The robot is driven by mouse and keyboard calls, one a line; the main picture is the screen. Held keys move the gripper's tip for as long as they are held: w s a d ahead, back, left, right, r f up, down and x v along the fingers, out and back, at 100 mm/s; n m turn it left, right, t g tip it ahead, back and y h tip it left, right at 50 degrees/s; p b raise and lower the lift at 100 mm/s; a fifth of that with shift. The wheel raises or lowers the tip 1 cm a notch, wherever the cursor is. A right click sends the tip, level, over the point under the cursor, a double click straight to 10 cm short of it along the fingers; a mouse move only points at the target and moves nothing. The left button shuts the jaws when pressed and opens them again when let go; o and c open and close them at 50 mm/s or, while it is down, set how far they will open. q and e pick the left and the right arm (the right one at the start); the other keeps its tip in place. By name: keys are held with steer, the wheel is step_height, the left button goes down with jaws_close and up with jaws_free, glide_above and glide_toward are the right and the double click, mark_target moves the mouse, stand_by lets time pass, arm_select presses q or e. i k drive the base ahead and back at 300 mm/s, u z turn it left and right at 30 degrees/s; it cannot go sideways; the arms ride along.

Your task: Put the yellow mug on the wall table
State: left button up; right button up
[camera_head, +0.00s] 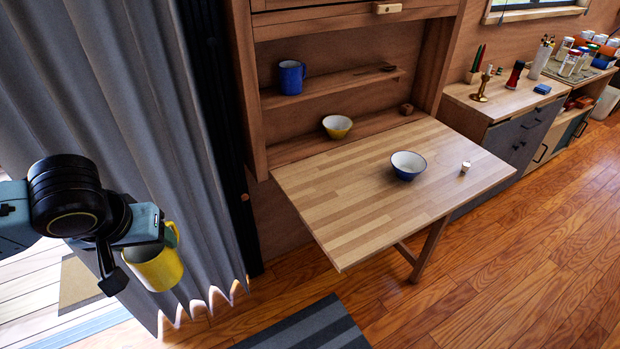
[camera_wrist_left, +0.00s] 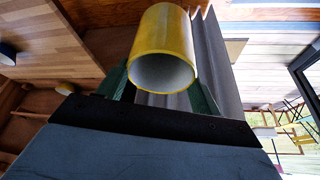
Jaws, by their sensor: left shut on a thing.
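The yellow mug (camera_head: 158,268) is held by my left gripper (camera_head: 140,245) at the left of the head view, in front of the grey curtain. It hangs clear of any surface. In the left wrist view the mug (camera_wrist_left: 163,50) sits between the two green fingers (camera_wrist_left: 160,88), its white inside showing. The wall table (camera_head: 340,205) is a fold-down striped wooden top to the right of the mug, apart from it. My right gripper is in neither view.
On the table are a blue-and-white bowl (camera_head: 408,165) and a small pale object (camera_head: 465,167). A yellow bowl (camera_head: 337,126) and blue mug (camera_head: 291,77) stand on the cabinet shelves behind. The table's left and front parts are bare. The grey curtain (camera_head: 150,120) hangs left of the table.

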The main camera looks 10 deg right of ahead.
mark_target(375, 178)
steer(key=z, duration=0.05)
steer(key=k, duration=0.45)
steer(key=u, duration=0.05)
steer(key=i, duration=1.15)
steer(key=z, duration=1.35)
steer(key=i, duration=0.4)
steer(key=z, duration=0.35)
